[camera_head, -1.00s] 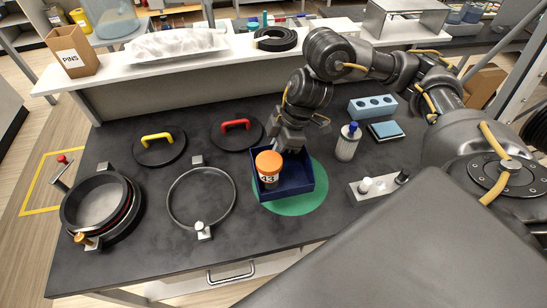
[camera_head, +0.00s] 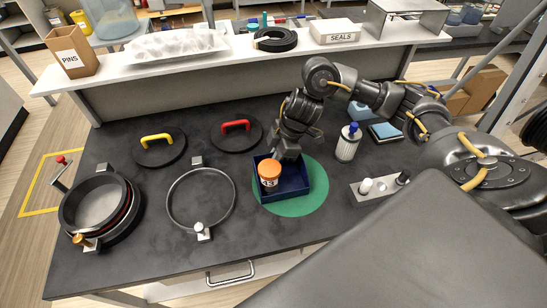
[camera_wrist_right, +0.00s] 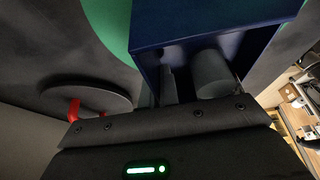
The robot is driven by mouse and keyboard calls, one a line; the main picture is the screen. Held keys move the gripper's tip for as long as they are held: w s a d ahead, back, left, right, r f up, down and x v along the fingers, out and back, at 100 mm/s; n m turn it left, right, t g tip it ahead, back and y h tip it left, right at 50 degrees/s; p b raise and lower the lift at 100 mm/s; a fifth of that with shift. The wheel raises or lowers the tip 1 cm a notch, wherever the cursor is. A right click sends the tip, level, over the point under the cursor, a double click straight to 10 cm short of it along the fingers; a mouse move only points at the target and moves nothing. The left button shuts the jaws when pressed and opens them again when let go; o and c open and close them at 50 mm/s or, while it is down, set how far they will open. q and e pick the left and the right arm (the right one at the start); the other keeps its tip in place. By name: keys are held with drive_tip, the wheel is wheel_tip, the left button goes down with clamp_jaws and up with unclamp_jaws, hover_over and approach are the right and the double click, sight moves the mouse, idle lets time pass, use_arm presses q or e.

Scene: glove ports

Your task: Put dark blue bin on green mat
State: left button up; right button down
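The dark blue bin (camera_head: 290,185) is upright over the left and middle part of the round green mat (camera_head: 316,200), its left side near the mat's left edge. It looks to rest on the mat, but its underside is hidden. A jar with an orange lid (camera_head: 269,169) stands inside it. My right gripper (camera_head: 287,153) is at the bin's far wall and appears shut on it; the fingertips are mostly hidden. In the right wrist view the bin (camera_wrist_right: 205,28) fills the top middle, with the mat (camera_wrist_right: 108,25) beside it. My left gripper is not in view.
A white bottle with a blue cap (camera_head: 347,145) and a small fixture with white knobs (camera_head: 378,188) stand right of the mat. A red-handled lid (camera_head: 236,132), a yellow-handled lid (camera_head: 160,149) and a ring (camera_head: 201,199) lie to the left. The front right of the bench is covered.

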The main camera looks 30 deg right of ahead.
drive_tip(key=c, duration=2.1)
unclamp_jaws()
drive_tip(key=shift+f, duration=0.2)
drive_tip(key=o, duration=0.4)
drive_tip(key=shift+r, duration=0.25)
drive_tip(key=v, duration=1.2)
